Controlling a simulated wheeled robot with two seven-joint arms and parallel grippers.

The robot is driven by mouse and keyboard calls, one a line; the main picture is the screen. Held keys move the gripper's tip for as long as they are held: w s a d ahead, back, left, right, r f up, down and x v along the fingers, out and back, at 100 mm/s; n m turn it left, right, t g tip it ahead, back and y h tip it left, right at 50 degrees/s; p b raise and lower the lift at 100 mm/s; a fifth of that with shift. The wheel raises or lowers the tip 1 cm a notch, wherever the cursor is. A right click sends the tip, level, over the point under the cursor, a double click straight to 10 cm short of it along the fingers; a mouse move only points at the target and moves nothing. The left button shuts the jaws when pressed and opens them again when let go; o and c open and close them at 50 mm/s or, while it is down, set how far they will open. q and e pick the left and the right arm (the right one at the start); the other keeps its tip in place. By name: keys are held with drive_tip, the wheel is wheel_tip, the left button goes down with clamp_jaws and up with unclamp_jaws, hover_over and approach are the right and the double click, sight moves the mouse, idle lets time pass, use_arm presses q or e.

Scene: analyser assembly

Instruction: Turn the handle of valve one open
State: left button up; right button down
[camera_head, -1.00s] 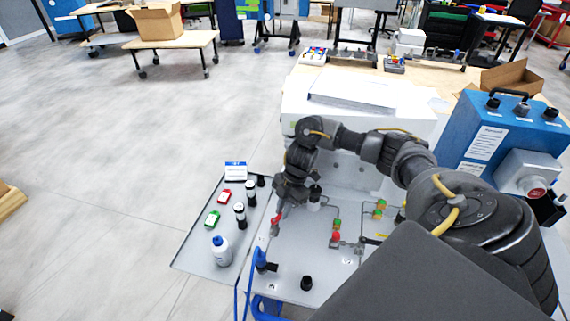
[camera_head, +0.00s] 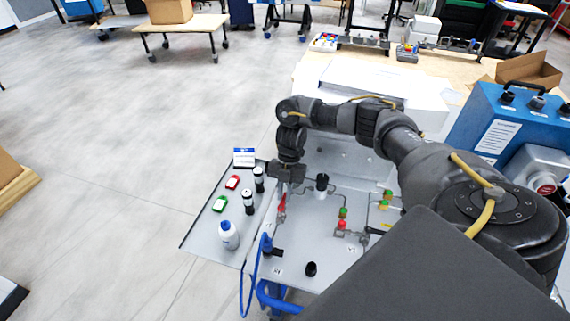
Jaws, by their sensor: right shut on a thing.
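A red valve handle (camera_head: 281,207) stands on the left part of the grey panel (camera_head: 318,250). My right gripper (camera_head: 284,192) reaches down onto it from above and is shut on its upper end. The fingers are small and partly hide that end. The handle looks roughly upright in the picture, leaning slightly. The panel labels are too small to read. My left gripper is not in view.
A red knob (camera_head: 341,224) and green fittings (camera_head: 386,204) with thin pipes lie to the right. A black-topped cylinder (camera_head: 322,182) stands close by. The side tray (camera_head: 205,238) holds a white bottle (camera_head: 228,236) and vials. Blue hoses (camera_head: 262,290) hang at the front.

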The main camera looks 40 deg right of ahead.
drive_tip(key=shift+s+a+f, duration=0.1)
drive_tip(key=shift+s+f, duration=0.05)
drive_tip(key=c, duration=1.4)
unclamp_jaws()
drive_tip(key=v, duration=0.7)
drive_tip(key=shift+r+b, duration=0.3)
